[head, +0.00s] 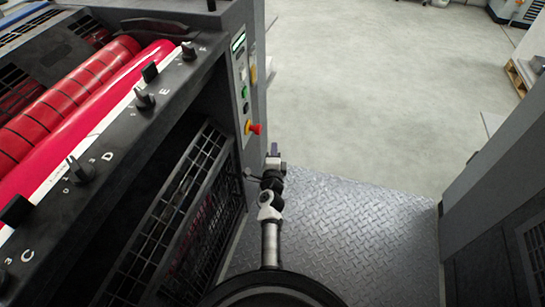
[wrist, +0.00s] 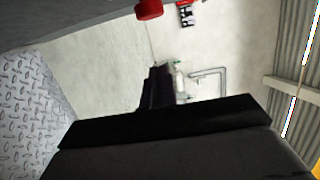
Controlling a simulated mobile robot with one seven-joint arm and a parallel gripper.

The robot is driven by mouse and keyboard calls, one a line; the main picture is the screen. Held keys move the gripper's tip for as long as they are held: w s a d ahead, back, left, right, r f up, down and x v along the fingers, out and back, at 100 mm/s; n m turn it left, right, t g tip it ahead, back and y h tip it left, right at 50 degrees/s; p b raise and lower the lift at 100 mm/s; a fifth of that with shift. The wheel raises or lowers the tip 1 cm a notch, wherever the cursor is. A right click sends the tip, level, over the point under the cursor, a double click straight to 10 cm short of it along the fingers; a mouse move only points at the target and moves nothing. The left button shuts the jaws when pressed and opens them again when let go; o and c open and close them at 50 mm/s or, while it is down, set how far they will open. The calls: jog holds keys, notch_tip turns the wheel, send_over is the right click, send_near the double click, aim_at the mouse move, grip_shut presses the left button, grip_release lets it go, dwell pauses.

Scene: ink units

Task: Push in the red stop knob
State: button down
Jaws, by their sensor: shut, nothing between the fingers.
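The red stop knob (head: 255,129) sticks out to the right from a yellow collar on the grey control panel (head: 241,80) in the head view. In the wrist view the red knob (wrist: 149,9) shows at the top edge, partly cut off. My gripper (head: 274,149) is just below and to the right of the knob in the head view, apart from it. In the wrist view my gripper (wrist: 160,68) is shut and empty, with the knob above its tips and a gap between.
Green and white buttons (head: 244,91) sit above the knob on the panel. The black mesh guard (head: 190,200) and red rollers (head: 75,100) are at the left. A tread-plate floor (head: 340,230) lies below my arm. A dark machine side (head: 500,215) stands at the right.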

aim_at(256, 129)
jog(key=w+a+b, duration=0.1)
jog(key=w+a, duration=0.2)
jog(key=w, duration=0.4)
jog(key=shift+a, duration=0.2)
